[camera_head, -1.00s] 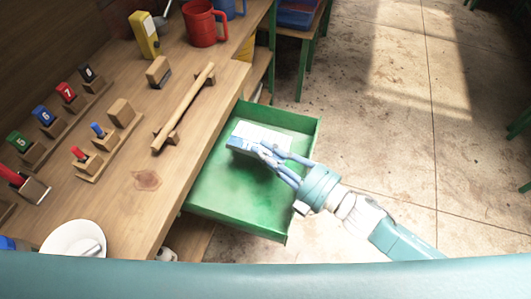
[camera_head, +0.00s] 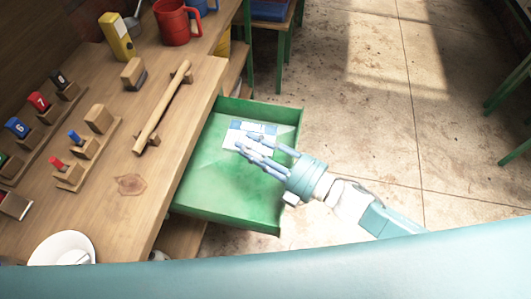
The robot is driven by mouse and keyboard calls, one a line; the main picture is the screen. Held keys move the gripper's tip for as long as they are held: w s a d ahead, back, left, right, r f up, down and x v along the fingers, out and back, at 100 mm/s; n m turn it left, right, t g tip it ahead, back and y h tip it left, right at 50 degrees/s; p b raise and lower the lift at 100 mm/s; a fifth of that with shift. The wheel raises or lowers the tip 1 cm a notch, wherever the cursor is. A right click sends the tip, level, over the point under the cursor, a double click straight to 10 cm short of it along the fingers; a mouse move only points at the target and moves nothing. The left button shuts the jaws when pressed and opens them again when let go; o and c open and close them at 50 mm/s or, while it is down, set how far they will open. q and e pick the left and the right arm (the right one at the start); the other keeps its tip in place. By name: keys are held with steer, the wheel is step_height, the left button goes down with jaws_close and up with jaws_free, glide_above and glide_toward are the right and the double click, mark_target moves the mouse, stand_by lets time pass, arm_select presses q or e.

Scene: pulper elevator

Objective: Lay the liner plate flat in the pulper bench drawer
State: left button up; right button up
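The liner plate (camera_head: 236,126), a thin white and light-blue rectangle, lies in the green drawer (camera_head: 205,201), toward its far end. It looks flat on the drawer floor, and my fingers cover part of it. The drawer is pulled out from under the wooden bench. My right gripper (camera_head: 245,141) reaches in from the right over the drawer's side wall. Its fingers are spread apart, above or just at the plate. Whether a fingertip still touches the plate is unclear. My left gripper is not in view.
The wooden bench (camera_head: 130,185) carries a wooden bar (camera_head: 162,108) on two supports, numbered blocks, a yellow device (camera_head: 116,37), a red mug (camera_head: 172,22) and a white dish (camera_head: 62,249). Stone floor to the right is mostly clear.

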steer(key=v, duration=0.4)
steer(key=f+v, duration=0.1)
steer(key=v, duration=0.6)
steer(key=shift+s+d+f, duration=0.1)
steer(key=shift+s+f, duration=0.1)
steer(key=shift+s, duration=0.35)
steer(key=shift+w+d+r, duration=0.1)
steer(key=shift+d+r, duration=0.15)
steer(key=shift+r, duration=0.1)
steer(key=shift+w+a+r, duration=0.1)
steer(key=shift+w+r, duration=0.1)
steer(key=shift+r, duration=0.05)
